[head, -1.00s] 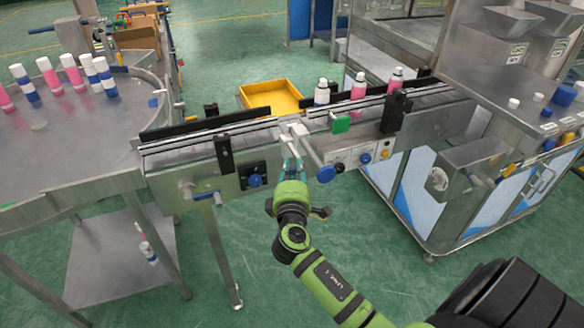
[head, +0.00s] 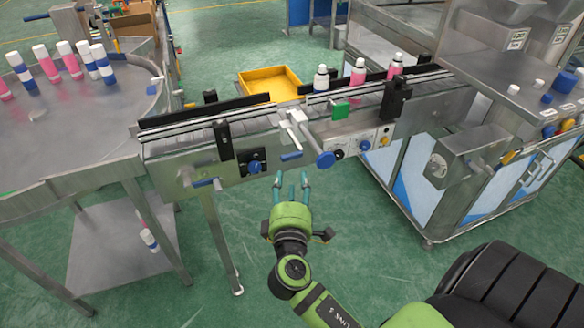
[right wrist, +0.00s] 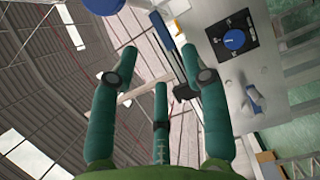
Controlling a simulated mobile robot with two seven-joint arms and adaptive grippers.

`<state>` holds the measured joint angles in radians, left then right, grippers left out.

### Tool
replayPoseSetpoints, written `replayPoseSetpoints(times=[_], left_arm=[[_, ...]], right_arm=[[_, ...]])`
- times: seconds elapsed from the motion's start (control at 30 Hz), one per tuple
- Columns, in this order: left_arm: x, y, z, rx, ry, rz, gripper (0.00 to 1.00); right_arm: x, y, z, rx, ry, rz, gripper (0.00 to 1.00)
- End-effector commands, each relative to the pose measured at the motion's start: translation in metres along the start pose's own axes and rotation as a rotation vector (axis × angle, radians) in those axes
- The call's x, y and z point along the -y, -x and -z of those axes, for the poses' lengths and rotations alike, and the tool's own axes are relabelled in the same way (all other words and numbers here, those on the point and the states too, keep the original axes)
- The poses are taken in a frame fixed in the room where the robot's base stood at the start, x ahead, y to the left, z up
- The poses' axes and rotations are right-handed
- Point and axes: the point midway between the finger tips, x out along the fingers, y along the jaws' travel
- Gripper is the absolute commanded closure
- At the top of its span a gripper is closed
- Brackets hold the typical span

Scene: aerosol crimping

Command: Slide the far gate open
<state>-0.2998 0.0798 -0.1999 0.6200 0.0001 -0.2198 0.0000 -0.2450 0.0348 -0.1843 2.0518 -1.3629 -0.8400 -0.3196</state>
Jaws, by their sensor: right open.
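A white gate piece (head: 298,122) sits at the front edge of the conveyor, near its middle; its blue bar handle (head: 291,156) sticks out toward me. A second white rod with a round blue knob (head: 325,160) is just right of it. I cannot tell for sure which is the far gate, or how far either reaches across the belt. My right gripper (head: 292,180) is open and empty, just below and in front of the blue bar handle, apart from it. In the right wrist view its spread fingers (right wrist: 160,65) have nothing between them. My left gripper is not in view.
The conveyor (head: 185,148) carries several bottles (head: 358,78) at the right. A round table (head: 60,140) with bottles stands left, a machine cabinet (head: 460,200) right, and a yellow bin (head: 270,85) behind.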

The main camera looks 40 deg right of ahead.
Motion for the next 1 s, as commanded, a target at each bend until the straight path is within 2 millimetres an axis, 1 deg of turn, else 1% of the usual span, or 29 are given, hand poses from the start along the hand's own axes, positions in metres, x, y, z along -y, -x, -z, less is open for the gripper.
replayPoseSetpoints(times=[0.03,0.1,0.2,0.8,0.87,0.9,0.97,1.0], left_arm=[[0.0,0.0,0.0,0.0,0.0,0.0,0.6],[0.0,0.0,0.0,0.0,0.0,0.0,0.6],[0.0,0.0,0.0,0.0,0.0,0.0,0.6],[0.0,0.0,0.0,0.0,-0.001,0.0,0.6],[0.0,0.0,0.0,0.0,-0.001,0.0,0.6],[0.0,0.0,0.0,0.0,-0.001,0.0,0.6],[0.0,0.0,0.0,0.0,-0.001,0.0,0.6],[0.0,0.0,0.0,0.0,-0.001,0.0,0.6]], right_arm=[[0.001,0.008,-0.001,0.001,-0.001,0.003,0.54],[0.001,0.015,0.0,0.001,-0.002,0.002,0.54],[0.0,0.022,0.0,0.002,-0.001,0.001,0.54],[0.002,0.024,0.0,-0.001,0.0,0.004,0.54],[0.01,0.024,0.003,-0.01,0.001,0.021,0.54],[0.02,0.024,0.006,-0.023,0.0,0.044,0.54],[0.045,0.024,0.011,-0.048,-0.002,0.098,0.54],[0.067,0.026,0.017,-0.07,-0.007,0.148,0.54]])
